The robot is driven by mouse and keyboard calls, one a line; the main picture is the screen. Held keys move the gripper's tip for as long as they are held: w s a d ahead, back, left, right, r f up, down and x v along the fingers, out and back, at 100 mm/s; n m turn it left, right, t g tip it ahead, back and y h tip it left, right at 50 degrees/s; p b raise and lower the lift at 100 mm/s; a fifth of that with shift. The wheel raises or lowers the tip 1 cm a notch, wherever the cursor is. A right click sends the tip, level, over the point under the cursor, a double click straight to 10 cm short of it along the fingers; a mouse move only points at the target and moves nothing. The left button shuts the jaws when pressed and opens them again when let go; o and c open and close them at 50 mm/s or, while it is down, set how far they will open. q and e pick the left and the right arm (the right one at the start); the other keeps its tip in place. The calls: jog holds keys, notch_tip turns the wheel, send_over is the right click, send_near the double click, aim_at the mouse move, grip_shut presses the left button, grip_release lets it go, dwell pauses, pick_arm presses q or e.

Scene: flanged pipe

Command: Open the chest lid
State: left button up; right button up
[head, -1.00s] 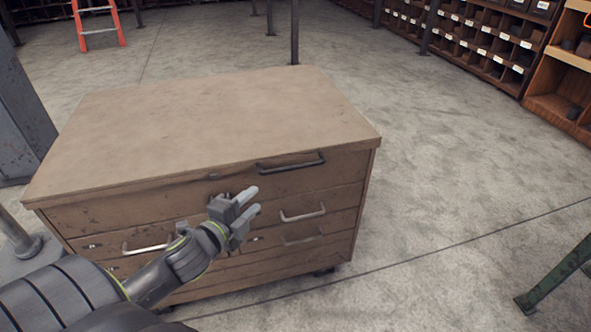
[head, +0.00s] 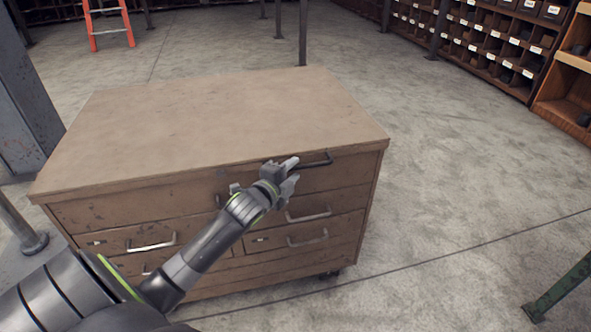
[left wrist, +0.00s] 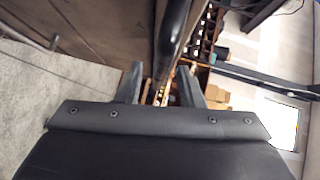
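The brown wooden chest (head: 150,200) fills the middle of the head view, and its flat top lid (head: 210,115) lies closed. In the left wrist view, the two fingers (left wrist: 159,85) stand apart. The dark handle (left wrist: 176,30) runs toward the gap between them, and I cannot tell if they touch it. My right gripper is not in view.
Silver drawer handles (head: 308,215) stick out of the chest front below my left gripper. A grey post (head: 20,110) stands at the left, and a green metal leg (head: 560,290) at the lower right.

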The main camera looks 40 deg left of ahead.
pick_arm(q)
jog(key=shift+w+a+f, duration=0.1)
jog(key=shift+w+f, duration=0.05)
jog(key=shift+w, duration=0.85)
grip_shut()
